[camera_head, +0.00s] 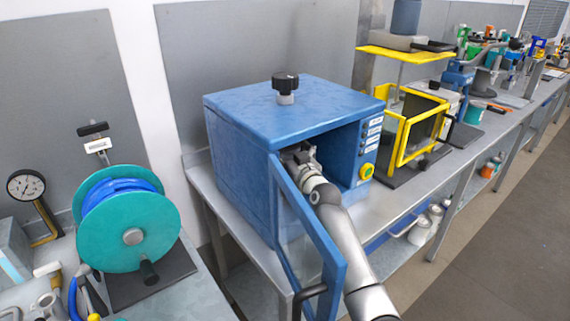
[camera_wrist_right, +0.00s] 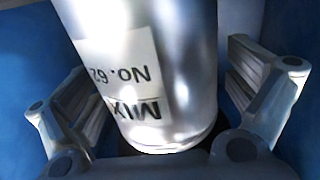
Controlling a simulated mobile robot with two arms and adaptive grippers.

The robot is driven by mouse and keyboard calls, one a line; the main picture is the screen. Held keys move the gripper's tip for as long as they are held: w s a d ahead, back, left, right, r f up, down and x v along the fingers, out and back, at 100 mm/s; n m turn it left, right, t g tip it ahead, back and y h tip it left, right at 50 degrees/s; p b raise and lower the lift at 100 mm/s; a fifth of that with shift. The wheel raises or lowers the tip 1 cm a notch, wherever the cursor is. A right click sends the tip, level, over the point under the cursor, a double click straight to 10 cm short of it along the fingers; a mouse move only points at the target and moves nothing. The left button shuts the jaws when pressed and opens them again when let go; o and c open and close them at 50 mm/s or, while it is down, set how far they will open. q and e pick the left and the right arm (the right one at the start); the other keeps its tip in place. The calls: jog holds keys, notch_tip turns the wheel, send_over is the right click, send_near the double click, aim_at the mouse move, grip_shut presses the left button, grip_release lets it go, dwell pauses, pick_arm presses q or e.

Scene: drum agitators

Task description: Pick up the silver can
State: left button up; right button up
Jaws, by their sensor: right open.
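The silver can (camera_wrist_right: 185,60) fills the middle of the right wrist view. It is shiny and has a white label with dark print that appears upside down. My right gripper (camera_wrist_right: 165,105) is open, with one finger on each side of the can. A gap shows between each finger and the can. In the head view my right gripper (camera_head: 299,158) reaches into the open front of the blue box (camera_head: 238,165). The can is hidden there by the box and my arm. My left gripper is not in view.
The blue box's door (camera_head: 325,250) stands open beside my right arm. A yellow-framed machine (camera_head: 400,135) stands to the right on the same grey bench. A teal reel (camera_head: 132,225) and a gauge (camera_head: 26,186) stand at the left. Bench surface is clear before the box.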

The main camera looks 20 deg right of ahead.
jog(key=shift+c, duration=1)
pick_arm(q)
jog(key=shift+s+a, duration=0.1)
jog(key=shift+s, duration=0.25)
pick_arm(e)
jog(key=shift+r, duration=0.1)
jog(key=c, duration=1.1)
jog(key=shift+c, duration=0.2)
